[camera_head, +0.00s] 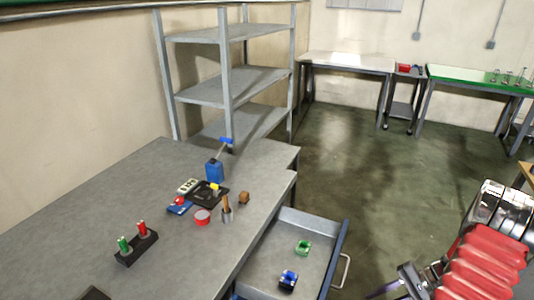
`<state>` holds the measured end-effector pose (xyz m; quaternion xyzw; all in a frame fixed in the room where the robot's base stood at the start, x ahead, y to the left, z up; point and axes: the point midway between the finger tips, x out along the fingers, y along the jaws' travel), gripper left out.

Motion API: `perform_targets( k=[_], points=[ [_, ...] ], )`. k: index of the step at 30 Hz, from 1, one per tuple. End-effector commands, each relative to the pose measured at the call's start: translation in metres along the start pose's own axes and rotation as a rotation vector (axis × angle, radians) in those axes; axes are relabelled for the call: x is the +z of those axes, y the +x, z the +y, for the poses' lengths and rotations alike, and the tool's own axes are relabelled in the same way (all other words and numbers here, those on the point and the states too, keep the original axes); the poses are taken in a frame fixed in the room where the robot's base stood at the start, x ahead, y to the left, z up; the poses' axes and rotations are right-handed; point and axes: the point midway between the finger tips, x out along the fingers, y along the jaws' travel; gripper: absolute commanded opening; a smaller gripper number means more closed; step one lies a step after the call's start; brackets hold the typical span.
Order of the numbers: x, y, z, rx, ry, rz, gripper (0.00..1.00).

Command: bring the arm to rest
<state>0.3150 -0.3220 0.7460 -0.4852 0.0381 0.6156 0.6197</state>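My arm shows at the lower right, with a red ribbed sleeve and shiny metal housings. A grey metal part beside the sleeve at the bottom edge looks like my gripper (408,283). It is cut off by the frame, and its fingers cannot be made out clearly. It is to the right of the open drawer (323,230), apart from the workbench top. I cannot see anything held in it.
The open drawer contains a green item (303,247) and a blue item (288,281). Shelves and tables stand behind; the middle floor is clear.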

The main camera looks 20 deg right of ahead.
Motion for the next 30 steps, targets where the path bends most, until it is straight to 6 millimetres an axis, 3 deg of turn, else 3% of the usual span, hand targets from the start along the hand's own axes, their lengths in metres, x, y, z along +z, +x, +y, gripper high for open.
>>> perform_targets(
  k=[30],
  points=[
    [0.141, -0.018, -0.123, 0.549, -0.242, 0.233, 0.27]
  ],
)
